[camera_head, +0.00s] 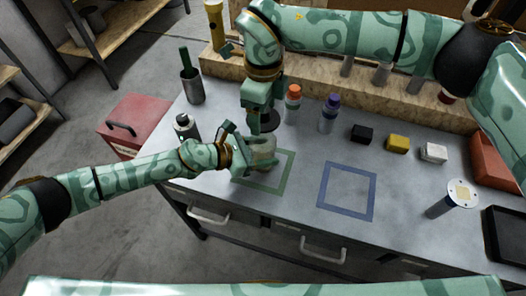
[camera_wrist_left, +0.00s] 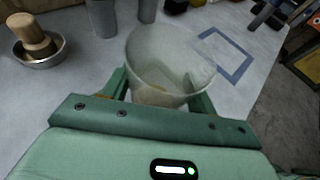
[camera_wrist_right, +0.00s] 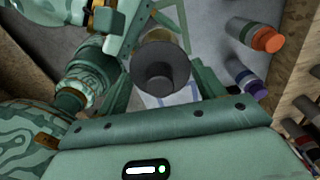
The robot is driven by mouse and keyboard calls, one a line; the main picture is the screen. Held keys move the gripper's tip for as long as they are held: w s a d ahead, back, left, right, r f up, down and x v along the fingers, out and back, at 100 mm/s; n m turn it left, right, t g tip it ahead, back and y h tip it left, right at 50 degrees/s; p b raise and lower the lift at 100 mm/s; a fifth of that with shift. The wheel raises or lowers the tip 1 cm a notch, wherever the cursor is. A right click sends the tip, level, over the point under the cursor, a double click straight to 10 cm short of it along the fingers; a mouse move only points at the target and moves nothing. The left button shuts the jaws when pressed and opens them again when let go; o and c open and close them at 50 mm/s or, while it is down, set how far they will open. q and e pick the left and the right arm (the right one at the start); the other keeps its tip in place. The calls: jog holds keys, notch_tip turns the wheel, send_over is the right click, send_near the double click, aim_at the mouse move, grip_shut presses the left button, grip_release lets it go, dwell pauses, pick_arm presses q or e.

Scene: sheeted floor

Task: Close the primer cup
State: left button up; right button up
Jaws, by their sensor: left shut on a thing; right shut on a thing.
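The primer cup (camera_head: 263,150) is a pale, round, open-topped cup at the green square outline on the bench. My left gripper (camera_head: 246,152) is shut on its side. In the left wrist view the cup (camera_wrist_left: 160,82) is between the fingers, its mouth uncovered, with something yellowish at the bottom. My right gripper (camera_head: 262,116) points down above the cup, shut on a dark round lid (camera_head: 271,119). In the right wrist view the lid (camera_wrist_right: 160,70) shows a raised knob between the fingers. It looks apart from the cup, but the exact gap is unclear.
An orange-capped bottle (camera_head: 293,104) and a purple-capped bottle (camera_head: 329,114) stand right of the right gripper. Black (camera_head: 362,134), yellow (camera_head: 398,144) and white (camera_head: 434,153) blocks lie further right. The blue square outline (camera_head: 347,191) is empty.

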jog(key=shift+f, duration=2.4)
jog(key=shift+f, duration=0.9)
jog(key=shift+f, duration=0.6)
jog(key=o, duration=1)
notch_tip(320, 180, up, 12)
jog(key=shift+w, duration=0.1)
